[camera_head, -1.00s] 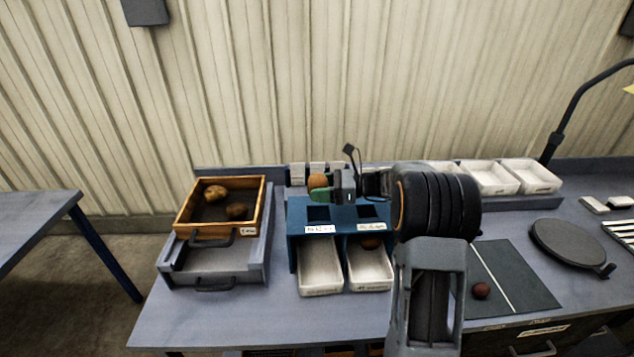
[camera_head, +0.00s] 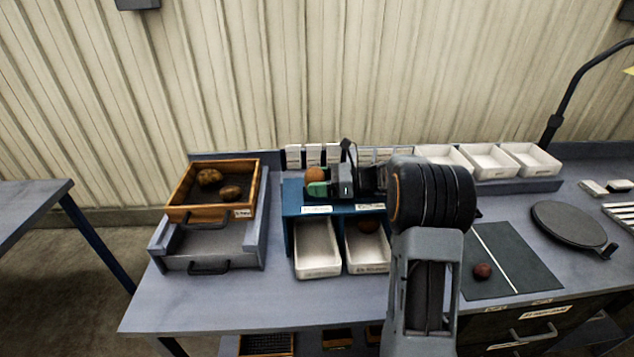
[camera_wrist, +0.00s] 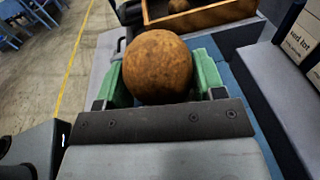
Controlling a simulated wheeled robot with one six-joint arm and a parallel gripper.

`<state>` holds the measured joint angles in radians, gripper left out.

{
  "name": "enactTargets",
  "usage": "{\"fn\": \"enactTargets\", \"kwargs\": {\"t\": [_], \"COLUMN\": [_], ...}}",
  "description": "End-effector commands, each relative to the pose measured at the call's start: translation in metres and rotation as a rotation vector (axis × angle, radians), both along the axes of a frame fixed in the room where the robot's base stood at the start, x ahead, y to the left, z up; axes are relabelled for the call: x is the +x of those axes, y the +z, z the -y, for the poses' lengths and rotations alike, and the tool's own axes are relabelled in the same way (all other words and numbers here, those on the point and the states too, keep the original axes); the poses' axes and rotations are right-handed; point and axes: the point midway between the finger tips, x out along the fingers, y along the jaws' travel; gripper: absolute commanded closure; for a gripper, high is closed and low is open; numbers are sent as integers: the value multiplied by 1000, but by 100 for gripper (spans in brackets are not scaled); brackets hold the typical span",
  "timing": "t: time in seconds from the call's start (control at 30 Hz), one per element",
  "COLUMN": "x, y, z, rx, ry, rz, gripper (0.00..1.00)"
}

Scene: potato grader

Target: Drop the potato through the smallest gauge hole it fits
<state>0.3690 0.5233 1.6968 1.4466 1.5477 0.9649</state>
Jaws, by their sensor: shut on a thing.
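A round brown potato (camera_head: 315,174) is held between the green fingers of my gripper (camera_head: 318,188). In the wrist view the potato (camera_wrist: 157,66) fills the space between the finger pads, with my gripper (camera_wrist: 158,85) shut on it. They are over the left part of the blue gauge stand (camera_head: 290,237), close above its top. The gauge holes are mostly hidden behind my gripper and arm.
A wooden tray (camera_head: 196,214) with two potatoes stands at the left on a grey rack. White bins (camera_head: 490,160) line the back right.

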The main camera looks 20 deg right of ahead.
Motion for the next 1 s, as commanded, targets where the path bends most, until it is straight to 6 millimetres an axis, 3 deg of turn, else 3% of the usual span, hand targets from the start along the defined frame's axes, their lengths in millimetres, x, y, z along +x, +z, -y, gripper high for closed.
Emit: {"fn": "enactTargets", "kwargs": {"t": [0.03,0.1,0.4,0.43,0.6,0.73,1.0], "x": [-2,-2,-2,-2,-2,-2,-2], "y": [-15,-19,-22,-22,-23,-23,-23], "z": [0,0,0,0,0,0,0], "rx": [-1,-1,-3,-3,-3,-3,-4], "ry": [0,1,-1,-1,-1,-1,-1], "rz": [-29,-34,-38,-38,-39,-39,-40], "gripper": [65,65,65,36,20,8,7]}}
